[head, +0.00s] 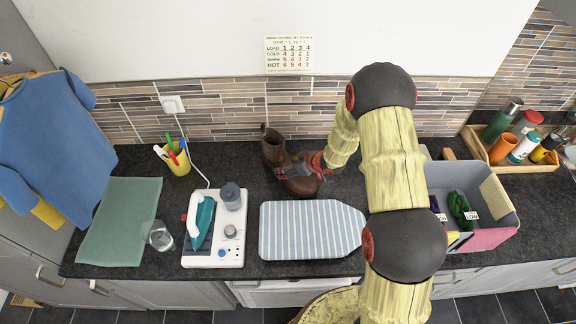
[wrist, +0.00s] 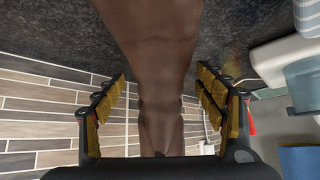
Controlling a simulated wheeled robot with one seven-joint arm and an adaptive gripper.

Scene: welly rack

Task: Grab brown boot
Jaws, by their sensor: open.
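A brown boot (head: 272,146) stands on the dark counter by the tiled wall, left of my arm in the head view. Its toe end (head: 303,186) shows just below my gripper (head: 313,166), which covers the boot's middle part. In the wrist view the brown boot (wrist: 160,60) runs down the middle of the picture and passes between the two fingers of my gripper (wrist: 163,105). The fingers are open, one on each side, with a visible gap on the left and a narrower one on the right.
A striped ironing board (head: 311,232) lies in front of the boot. An iron (head: 201,222) on a white base stands to the left, near a yellow pen cup (head: 178,163). A grey bin (head: 455,180) stands right of my arm, and a wooden bottle tray (head: 478,148) is at the back right.

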